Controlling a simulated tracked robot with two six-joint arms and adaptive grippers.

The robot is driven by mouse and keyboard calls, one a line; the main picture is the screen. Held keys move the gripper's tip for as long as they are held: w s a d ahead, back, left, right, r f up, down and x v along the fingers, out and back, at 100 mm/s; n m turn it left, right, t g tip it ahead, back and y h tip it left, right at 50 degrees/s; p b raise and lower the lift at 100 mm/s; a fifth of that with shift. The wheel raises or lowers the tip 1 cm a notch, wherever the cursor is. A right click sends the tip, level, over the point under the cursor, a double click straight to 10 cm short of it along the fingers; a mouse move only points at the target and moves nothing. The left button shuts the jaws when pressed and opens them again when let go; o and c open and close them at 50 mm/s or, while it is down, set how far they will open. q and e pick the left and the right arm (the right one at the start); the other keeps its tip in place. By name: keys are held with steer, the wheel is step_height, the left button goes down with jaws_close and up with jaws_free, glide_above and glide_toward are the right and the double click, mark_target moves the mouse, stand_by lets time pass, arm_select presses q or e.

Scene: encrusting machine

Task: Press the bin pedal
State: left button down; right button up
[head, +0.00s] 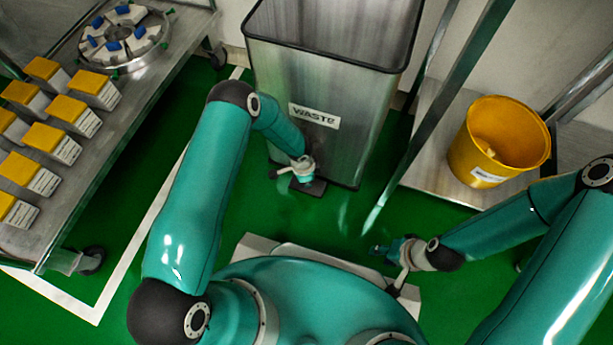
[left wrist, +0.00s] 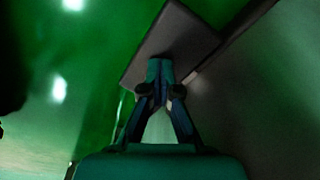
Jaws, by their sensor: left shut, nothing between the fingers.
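The waste bin (head: 335,75) is a tall grey metal box with an open top and a "WASTE" label, standing at the top centre in the head view. Its dark pedal (head: 315,188) sticks out low at the front, near the floor. In the left wrist view the pedal (left wrist: 190,38) is a dark flat plate. My left gripper (head: 302,180) is shut and empty, pointing down over the pedal. Its fingertips (left wrist: 158,70) overlap the plate in the left wrist view; I cannot tell whether they touch it. My right gripper (head: 385,250) is near the lower right, apart from the bin.
A metal table (head: 128,125) with several yellow-topped boxes and a round fixture (head: 125,38) stands at the left. A yellow bucket (head: 470,150) sits on a low shelf (head: 420,165) at the right. Green floor (head: 345,215) is clear in front of the bin.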

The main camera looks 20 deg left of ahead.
arm_select(q)
steer(key=shift+r, duration=0.15)
step_height(320, 180, up, 10)
steer(key=p, duration=0.6)
stand_by(0.5)
